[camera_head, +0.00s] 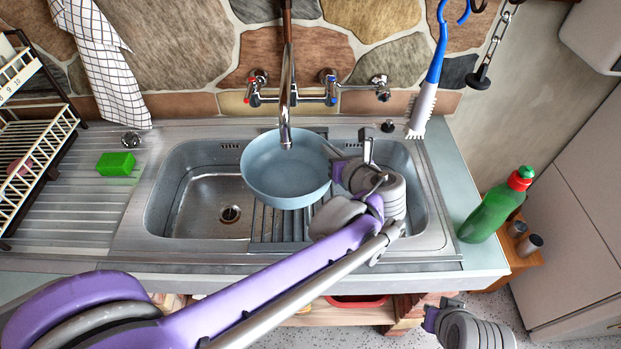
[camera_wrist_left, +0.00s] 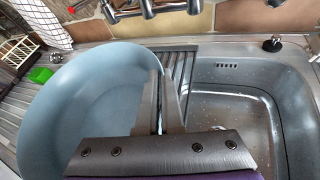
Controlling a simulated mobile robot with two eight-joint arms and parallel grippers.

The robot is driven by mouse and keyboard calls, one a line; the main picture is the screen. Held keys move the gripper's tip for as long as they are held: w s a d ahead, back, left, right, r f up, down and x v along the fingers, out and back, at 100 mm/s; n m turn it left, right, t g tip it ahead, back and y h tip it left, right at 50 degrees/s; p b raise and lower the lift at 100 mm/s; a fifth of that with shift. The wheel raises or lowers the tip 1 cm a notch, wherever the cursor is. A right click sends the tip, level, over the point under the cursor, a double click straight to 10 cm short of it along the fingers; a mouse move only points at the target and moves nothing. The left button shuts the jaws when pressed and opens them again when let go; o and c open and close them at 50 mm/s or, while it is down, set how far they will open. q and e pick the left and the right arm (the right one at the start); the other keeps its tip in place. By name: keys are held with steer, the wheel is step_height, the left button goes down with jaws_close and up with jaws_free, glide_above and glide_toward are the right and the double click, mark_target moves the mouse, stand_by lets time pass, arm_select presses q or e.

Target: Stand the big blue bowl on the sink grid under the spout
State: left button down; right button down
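The big blue bowl (camera_head: 272,172) is upright below the spout (camera_head: 285,132), over the slatted sink grid (camera_head: 268,228) between the two basins. I cannot tell whether its base touches the grid. My left gripper (camera_head: 337,168) is at the bowl's right side, its arm crossing the right basin. In the left wrist view its two fingers (camera_wrist_left: 161,103) are closed on the near right rim of the bowl (camera_wrist_left: 95,95). The grid shows behind the fingers (camera_wrist_left: 180,66). My right gripper (camera_head: 440,314) is low at the lower right, away from the sink; its fingers are not clear.
The tap with its valves (camera_head: 292,97) stands behind the bowl. A green sponge (camera_head: 116,163) lies on the left drainer beside a dish rack (camera_head: 32,150). A green bottle (camera_head: 497,207) stands right of the sink. A blue-handled brush (camera_head: 430,85) hangs at the wall. The left basin (camera_head: 205,205) is empty.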

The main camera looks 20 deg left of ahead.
arm_select(q)
steer(key=shift+f, duration=3.5)
steer(key=shift+f+b, duration=0.2)
steer(key=shift+b, duration=0.2)
steer(key=c, duration=1.1)
jaws_free()
steer(key=shift+o, duration=0.2)
steer(key=shift+r, duration=0.15)
steer(key=shift+s+d+r, duration=0.15)
steer(key=shift+s, duration=0.05)
steer(key=v, duration=1.1)
steer(key=shift+s+d, duration=0.15)
steer(key=shift+s, duration=0.05)
